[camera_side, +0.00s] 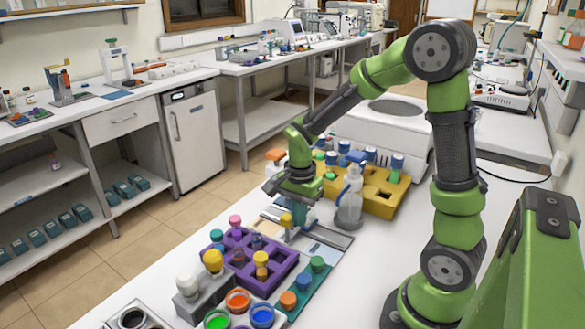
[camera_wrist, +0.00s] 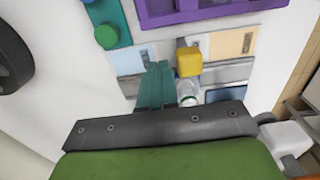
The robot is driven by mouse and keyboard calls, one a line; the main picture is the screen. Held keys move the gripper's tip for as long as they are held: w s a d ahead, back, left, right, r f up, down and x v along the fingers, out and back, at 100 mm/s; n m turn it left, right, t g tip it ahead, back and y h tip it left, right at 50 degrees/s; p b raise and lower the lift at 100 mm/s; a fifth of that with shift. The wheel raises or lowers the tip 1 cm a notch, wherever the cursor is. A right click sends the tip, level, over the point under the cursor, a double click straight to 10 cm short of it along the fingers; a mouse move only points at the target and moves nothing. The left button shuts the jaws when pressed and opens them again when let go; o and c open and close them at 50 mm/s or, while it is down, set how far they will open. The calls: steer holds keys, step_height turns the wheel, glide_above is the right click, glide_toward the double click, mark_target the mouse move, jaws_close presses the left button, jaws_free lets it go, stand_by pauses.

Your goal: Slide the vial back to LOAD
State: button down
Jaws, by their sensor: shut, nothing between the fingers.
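The vial with a yellow cap (camera_wrist: 189,62) and clear body (camera_wrist: 187,92) stands on a grey rail (camera_wrist: 215,74) in the wrist view. Its yellow cap (camera_side: 286,219) also shows in the side view, just below my gripper. My gripper (camera_wrist: 155,75) is shut and empty, its teal fingers low beside the vial, on its left in the wrist view; whether they touch it I cannot tell. A beige panel (camera_wrist: 232,44) and a pale blue-grey panel (camera_wrist: 129,60) lie along the rail. No LOAD lettering is readable.
A purple rack (camera_side: 240,268) with capped vials stands in front of the rail. A teal strip (camera_side: 311,285) holds green and orange caps. Open paint-coloured cups (camera_side: 238,301) sit at the front.

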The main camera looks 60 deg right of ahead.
steer(key=shift+r, duration=2.95)
steer(key=s+a+r+n+t+y, duration=0.2)
steer(key=s+a+r+n+t, duration=0.5)
steer(key=n, duration=0.7)
step_height(320, 180, up, 3)
steer(key=shift+s+a+f, duration=0.1)
steer(key=shift+s+a, duration=0.9)
steer(key=shift+a, duration=0.15)
